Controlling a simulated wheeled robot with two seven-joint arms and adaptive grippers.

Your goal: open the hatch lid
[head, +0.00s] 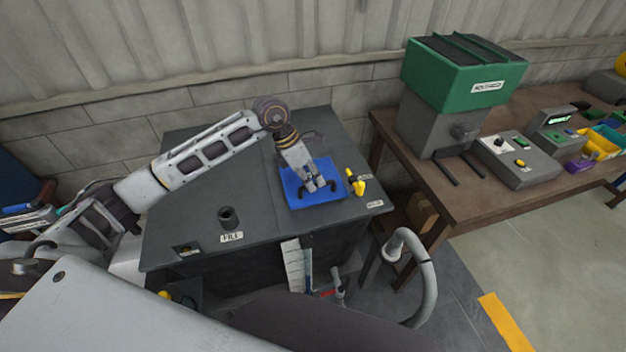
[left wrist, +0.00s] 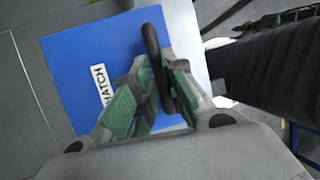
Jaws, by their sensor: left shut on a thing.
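The hatch lid (head: 331,171) is a blue square plate on top of a dark grey cabinet (head: 190,215), and it looks flat and closed. In the left wrist view the lid (left wrist: 70,65) carries a white HATCH label (left wrist: 102,85) and a black bar handle (left wrist: 152,42). My left gripper (head: 319,187) reaches down over the lid. In the left wrist view its green-padded fingers (left wrist: 158,85) are on both sides of the handle, shut on it. The fingers hide part of the handle and lid. My right gripper is not in view.
A yellow valve handle (head: 356,183) stands just right of the lid. A short pipe marked FILL (head: 229,217) rises from the cabinet's front left. A grey curved pipe (head: 425,275) stands at the front right. A brown bench (head: 465,205) with a green-topped machine (head: 465,72) is further right.

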